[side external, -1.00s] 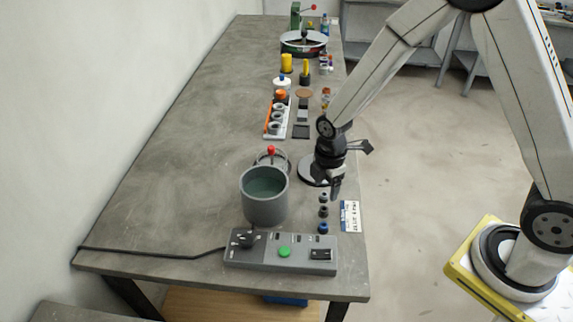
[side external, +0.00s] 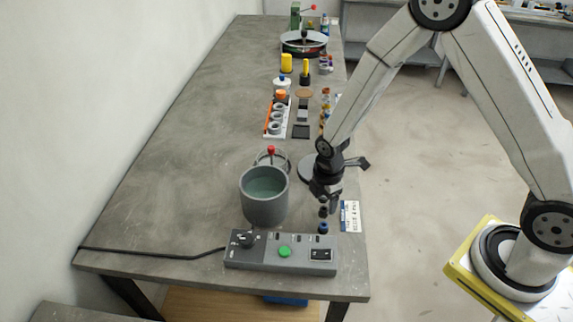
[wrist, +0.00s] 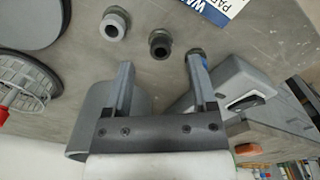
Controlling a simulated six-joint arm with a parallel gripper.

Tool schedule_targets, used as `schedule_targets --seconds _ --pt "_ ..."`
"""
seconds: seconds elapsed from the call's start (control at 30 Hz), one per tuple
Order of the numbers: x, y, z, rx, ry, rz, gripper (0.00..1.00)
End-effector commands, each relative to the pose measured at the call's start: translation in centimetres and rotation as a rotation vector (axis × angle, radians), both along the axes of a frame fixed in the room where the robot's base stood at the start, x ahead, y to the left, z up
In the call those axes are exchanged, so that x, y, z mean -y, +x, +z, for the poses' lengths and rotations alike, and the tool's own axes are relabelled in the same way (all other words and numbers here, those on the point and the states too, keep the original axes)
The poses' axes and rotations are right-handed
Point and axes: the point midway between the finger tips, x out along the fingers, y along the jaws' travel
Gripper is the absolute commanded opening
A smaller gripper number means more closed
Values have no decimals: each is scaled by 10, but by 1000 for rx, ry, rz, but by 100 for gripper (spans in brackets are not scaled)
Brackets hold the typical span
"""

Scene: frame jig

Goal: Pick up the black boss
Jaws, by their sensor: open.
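The black boss (side external: 323,211) stands upright near the right edge of the table in the side view, just in front of my gripper (side external: 327,197). In the wrist view the black boss (wrist: 160,43) is a small dark ring-topped part just beyond the gap between my fingertips (wrist: 161,68). My gripper is open with nothing between its fingers. A blue boss (side external: 323,228) stands nearer the camera; my right finger partly covers it in the wrist view. A grey boss (wrist: 113,25) shows to the left of the black one there; my gripper hides it in the side view.
A grey pot (side external: 264,202) stands close on the left, and a control box (side external: 282,254) with a green button lies in front. A printed label (side external: 349,216) is right of the bosses. A round grey disc (side external: 309,171) and wire basket (wrist: 22,84) are also near.

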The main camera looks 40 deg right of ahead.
Motion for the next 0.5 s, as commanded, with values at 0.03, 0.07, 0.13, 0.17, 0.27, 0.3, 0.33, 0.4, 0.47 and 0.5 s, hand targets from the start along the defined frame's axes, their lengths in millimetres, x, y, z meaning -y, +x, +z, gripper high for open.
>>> schedule_targets --seconds 0.03,0.07,0.13,0.17,0.27,0.3,0.33,0.4,0.47,0.5 --pt "0 -1 -7 -2 -1 0 73" --pt "0 -1 -10 -3 -1 0 73" --pt "0 -1 -16 -3 -1 0 73" --pt "0 -1 -19 -2 -1 0 73" --pt "0 -1 -25 -1 -1 0 73" --pt "0 -1 -26 -1 -1 0 73" --pt "0 -1 -27 0 0 0 73" --pt "0 0 -28 0 0 0 73" --pt "0 0 -29 0 0 0 73" --pt "0 0 -29 0 0 0 73"
